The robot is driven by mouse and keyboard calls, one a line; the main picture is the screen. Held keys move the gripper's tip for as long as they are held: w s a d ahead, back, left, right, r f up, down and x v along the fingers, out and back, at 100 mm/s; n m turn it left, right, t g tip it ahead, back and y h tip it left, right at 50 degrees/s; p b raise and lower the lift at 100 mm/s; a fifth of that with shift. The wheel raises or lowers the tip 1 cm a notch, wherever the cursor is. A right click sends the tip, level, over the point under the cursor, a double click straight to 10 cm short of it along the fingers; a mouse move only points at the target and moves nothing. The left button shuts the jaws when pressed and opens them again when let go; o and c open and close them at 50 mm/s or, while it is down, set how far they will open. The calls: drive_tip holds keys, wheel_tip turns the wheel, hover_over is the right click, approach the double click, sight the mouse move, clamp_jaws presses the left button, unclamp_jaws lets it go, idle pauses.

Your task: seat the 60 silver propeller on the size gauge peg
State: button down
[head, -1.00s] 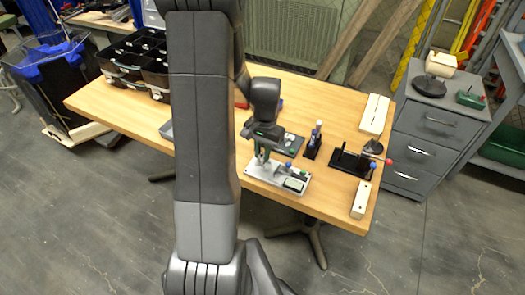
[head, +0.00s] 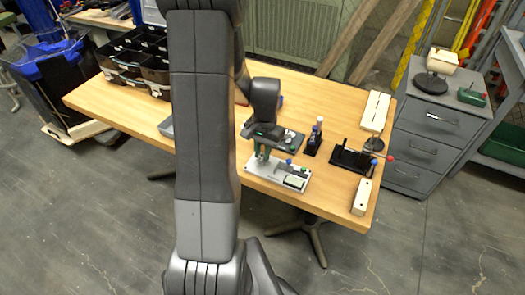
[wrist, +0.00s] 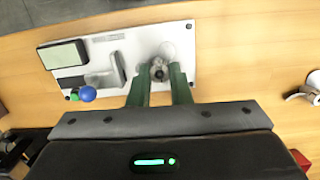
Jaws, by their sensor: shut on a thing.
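My gripper (wrist: 160,78) has its green fingers closed on a small silver propeller (wrist: 159,68) in the wrist view. The propeller is over the white size gauge plate (wrist: 206,62), beside a thin circle marked on it. The peg is hidden beneath the propeller and fingers, so I cannot tell whether the propeller is around it. The plate also carries a dark-framed display, a grey block and a blue knob (wrist: 88,94). In the head view my gripper (head: 262,152) is over the same plate (head: 265,183) near the table's front edge; the propeller is too small to make out there.
A dark grey plate (head: 291,139) lies just behind the gauge. A black stand with bottles (head: 313,143), a black fixture with a red-tipped rod (head: 352,160) and pale blocks (head: 361,197) are to the right. Black bins (head: 150,62) stand at the back left.

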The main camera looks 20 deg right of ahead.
drive_tip(key=shift+f, duration=0.15)
drive_tip(key=shift+f+b, duration=0.3)
drive_tip(key=shift+b, duration=0.05)
idle(0.3)
drive_tip(key=c, duration=1.3)
unclamp_jaws()
drive_tip(key=shift+o, duration=0.2)
drive_tip(key=shift+r, duration=0.1)
wheel_tip(320, 180, up, 18)
drive_tip(key=d+p, duration=0.1)
drive_tip(key=p, duration=0.3)
drive_tip(key=shift+w+f, duration=0.2)
drive_tip(key=shift+w, duration=0.25)
